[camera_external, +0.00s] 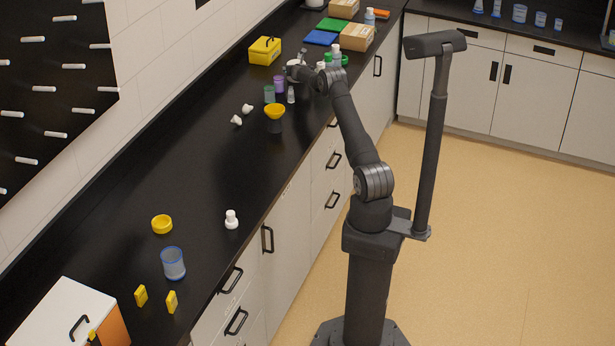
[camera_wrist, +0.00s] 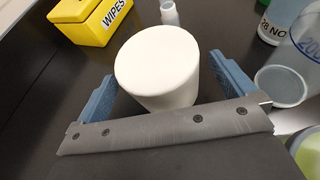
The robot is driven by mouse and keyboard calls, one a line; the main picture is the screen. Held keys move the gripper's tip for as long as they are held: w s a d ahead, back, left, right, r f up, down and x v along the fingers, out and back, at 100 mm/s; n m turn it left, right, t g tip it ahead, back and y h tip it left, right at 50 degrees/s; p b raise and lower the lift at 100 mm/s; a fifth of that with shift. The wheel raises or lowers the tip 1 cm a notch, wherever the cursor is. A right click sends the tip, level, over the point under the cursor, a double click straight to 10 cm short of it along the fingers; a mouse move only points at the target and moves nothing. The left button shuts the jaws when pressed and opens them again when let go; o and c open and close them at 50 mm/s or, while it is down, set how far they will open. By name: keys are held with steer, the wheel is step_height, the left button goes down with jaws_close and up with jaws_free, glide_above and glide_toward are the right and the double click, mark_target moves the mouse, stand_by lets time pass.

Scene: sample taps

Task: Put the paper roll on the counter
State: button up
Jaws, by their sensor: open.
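The white paper roll (camera_wrist: 158,66) is a plain cylinder between the two blue fingers of my gripper (camera_wrist: 163,82) in the wrist view. The roll's lower part is hidden behind the gripper's grey bar. In the external view my gripper (camera_external: 297,74) is low over the black counter (camera_external: 205,150), and the roll is mostly hidden there. I cannot tell whether its base touches the counter.
A yellow wipes box (camera_wrist: 88,22) stands just behind the roll, also in the external view (camera_external: 263,52). A small bottle (camera_wrist: 169,12) is behind; a clear cup (camera_wrist: 280,86) stands close right. A yellow funnel (camera_external: 275,111) is nearby. The counter's middle stretch is clear.

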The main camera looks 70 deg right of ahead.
steer(key=shift+s+a+r, duration=0.15)
steer(key=shift+a+r, duration=0.05)
steer(key=shift+a, duration=0.15)
steer(key=shift+r, duration=3.4)
steer(key=shift+d+f, duration=0.1)
steer(key=shift+f, duration=0.05)
steer(key=f, duration=0.7)
steer(key=shift+w+d+f, duration=0.1)
steer(key=shift+w+d, duration=0.15)
steer(key=shift+d, duration=0.1)
steer(key=shift+x, duration=0.9)
steer(key=shift+d+f, duration=0.1)
steer(key=shift+f, duration=0.05)
